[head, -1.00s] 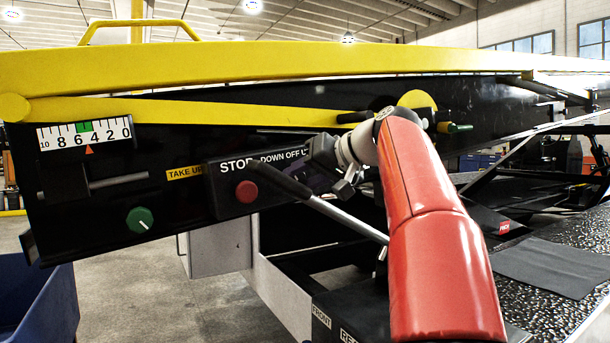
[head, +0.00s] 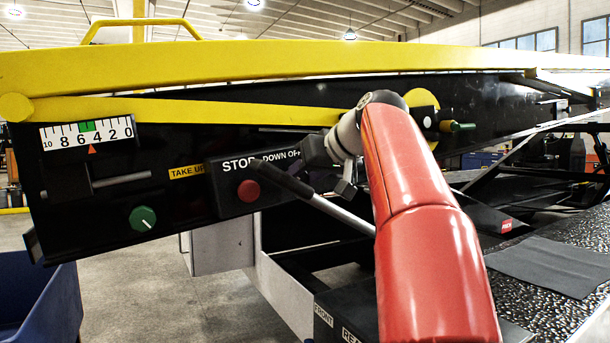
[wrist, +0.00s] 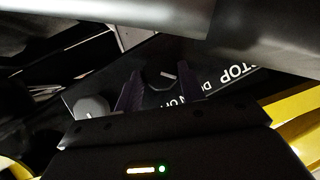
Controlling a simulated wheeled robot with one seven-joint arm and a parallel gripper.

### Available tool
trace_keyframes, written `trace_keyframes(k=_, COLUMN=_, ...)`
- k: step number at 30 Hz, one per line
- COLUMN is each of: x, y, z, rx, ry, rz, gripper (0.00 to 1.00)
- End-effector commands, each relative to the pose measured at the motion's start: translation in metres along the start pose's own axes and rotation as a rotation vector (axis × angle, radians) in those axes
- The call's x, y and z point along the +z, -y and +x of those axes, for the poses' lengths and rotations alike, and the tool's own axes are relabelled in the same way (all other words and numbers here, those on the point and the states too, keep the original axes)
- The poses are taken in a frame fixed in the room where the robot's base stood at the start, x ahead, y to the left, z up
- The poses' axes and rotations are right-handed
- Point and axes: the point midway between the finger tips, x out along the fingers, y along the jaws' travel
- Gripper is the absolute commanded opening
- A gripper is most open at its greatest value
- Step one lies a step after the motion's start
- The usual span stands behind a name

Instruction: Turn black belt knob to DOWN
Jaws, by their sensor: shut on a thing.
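The black belt knob (wrist: 158,76) shows in the wrist view as a dark round knob with a short white pointer line. My gripper (wrist: 160,88) has one finger on each side of it and is shut on it. The dark control box (head: 228,205) carries the labels STOP and DOWN OFF (head: 281,155), with the rest of the row covered by my arm. In the wrist view the lettering appears upside down, and the pointer's exact setting cannot be told.
A red stop button (head: 248,190) sits left of my wrist, near a black-tipped lever (head: 325,210). A grey knob (wrist: 92,107) is beside my gripper. A green knob (head: 143,218) and a scale (head: 87,134) are farther left. The yellow rail (head: 230,70) runs above.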

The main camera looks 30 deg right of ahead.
Motion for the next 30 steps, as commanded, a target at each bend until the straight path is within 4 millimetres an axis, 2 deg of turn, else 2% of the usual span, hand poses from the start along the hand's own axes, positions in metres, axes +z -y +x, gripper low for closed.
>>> trace_keyframes(k=4, x=0.0, y=0.0, z=0.0, rx=-0.001, ry=0.0, rz=-0.002, gripper=0.17)
trace_keyframes(k=5, x=0.0, y=0.0, z=0.0, rx=-0.001, ry=0.0, rz=-0.002, gripper=0.43)
trace_keyframes(k=9, x=0.0, y=0.0, z=0.0, rx=-0.001, ry=0.0, rz=-0.001, gripper=0.61)
trace_keyframes(k=19, x=-0.001, y=0.0, z=-0.005, rx=0.001, ry=-0.002, rz=0.0, gripper=0.61)
trace_keyframes(k=30, x=-0.001, y=0.0, z=-0.062, rx=0.002, ry=-0.002, rz=0.0, gripper=0.61)
